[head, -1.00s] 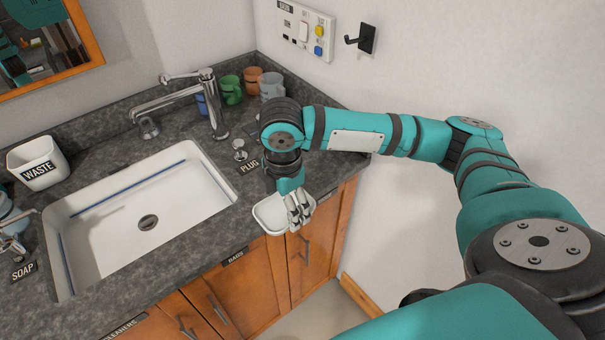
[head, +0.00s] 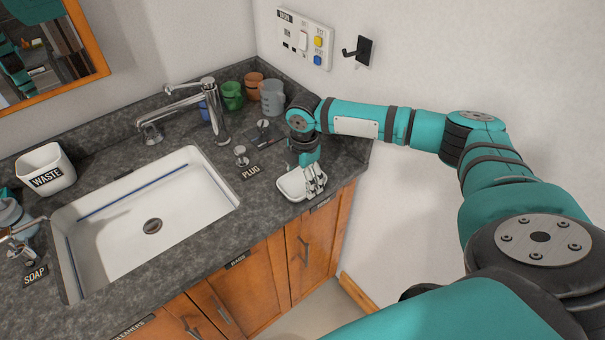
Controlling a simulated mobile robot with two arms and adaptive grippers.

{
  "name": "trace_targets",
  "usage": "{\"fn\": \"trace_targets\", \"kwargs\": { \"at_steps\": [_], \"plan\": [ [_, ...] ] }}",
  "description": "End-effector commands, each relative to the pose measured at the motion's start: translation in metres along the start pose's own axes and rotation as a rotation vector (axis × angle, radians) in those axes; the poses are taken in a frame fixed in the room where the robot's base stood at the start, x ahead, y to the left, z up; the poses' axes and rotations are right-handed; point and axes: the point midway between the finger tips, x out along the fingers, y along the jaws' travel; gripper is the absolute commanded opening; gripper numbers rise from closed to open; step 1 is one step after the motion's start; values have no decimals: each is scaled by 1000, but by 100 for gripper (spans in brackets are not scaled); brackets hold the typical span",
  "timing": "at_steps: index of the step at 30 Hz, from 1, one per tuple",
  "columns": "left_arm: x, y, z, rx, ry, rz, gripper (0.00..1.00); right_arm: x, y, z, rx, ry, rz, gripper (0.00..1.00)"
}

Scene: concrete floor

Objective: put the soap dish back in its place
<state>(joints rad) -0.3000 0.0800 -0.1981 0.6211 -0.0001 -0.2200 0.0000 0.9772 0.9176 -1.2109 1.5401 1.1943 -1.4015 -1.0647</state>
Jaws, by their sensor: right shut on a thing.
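The soap dish (head: 290,187) is a small white shallow dish with rounded corners. My right gripper (head: 316,188) is shut on its right side, with its silver fingers over the rim. The dish shows over the front right part of the counter, close to the front edge. I cannot tell whether it touches the counter top. A black SOAP label (head: 35,274) is on the counter at the far left, left of the sink.
The white sink (head: 190,215) lies left of the dish, with a chrome faucet (head: 215,120) behind it. Several cups, including a green cup (head: 232,96), stand at the back corner. A white WASTE bin (head: 46,168) stands left. A black hook (head: 360,51) is on the wall.

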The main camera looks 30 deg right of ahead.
Motion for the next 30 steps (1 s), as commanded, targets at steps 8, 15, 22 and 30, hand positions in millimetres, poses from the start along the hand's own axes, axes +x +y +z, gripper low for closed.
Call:
{"fn": "trace_targets", "kwargs": {
  "at_steps": [8, 15, 22, 30],
  "plan": [
    [0, 0, 0, 1, 0, 0, 0, 2, 0, 0, 0, 0, 0, 48],
    [0, 1, 1, 2, -1, 1, 0, 2, 0, 0, 0, 0, 0, 100],
    [0, 1, 1, 3, -1, 1, 0, 2, 0, 0, 0, 0, 0, 100],
    [9, 1, 2, 3, -2, 1, 0, -30, 1, 0, -1, 1, 5, 100]
  ]
}}
